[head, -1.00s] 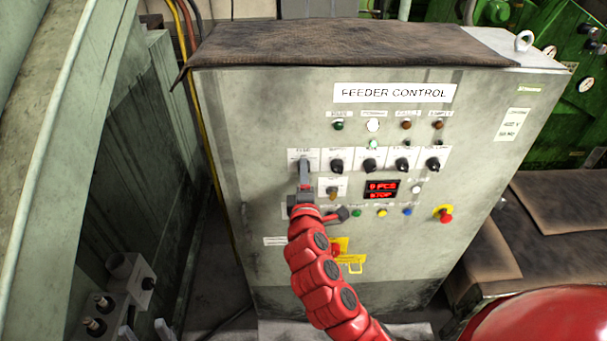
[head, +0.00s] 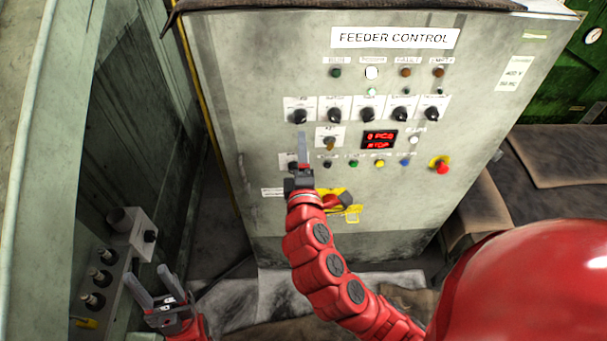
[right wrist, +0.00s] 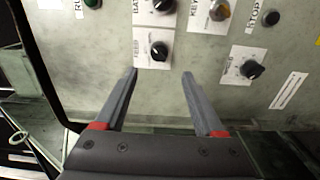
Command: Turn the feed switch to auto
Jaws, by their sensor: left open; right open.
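The feed switch (head: 300,115) is a black rotary knob on a white plate, leftmost in the knob row of the grey feeder control cabinet (head: 230,120). In the right wrist view the feed switch (right wrist: 159,51) is in full view just beyond my fingertips. Its position markings are too small to read. My right gripper (head: 302,136) is open and empty, its fingers pointing up to just below the switch in the head view. In the right wrist view the gripper (right wrist: 160,72) shows a clear gap, apart from the knob. My left gripper (head: 153,280) is open and empty, low at the left.
Other black knobs continue the row to the right. A key switch (head: 329,143), a red display (head: 379,139) reading "STOP", coloured buttons and a red emergency stop (head: 441,166) sit nearby. A box with several connectors (head: 100,280) stands at lower left.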

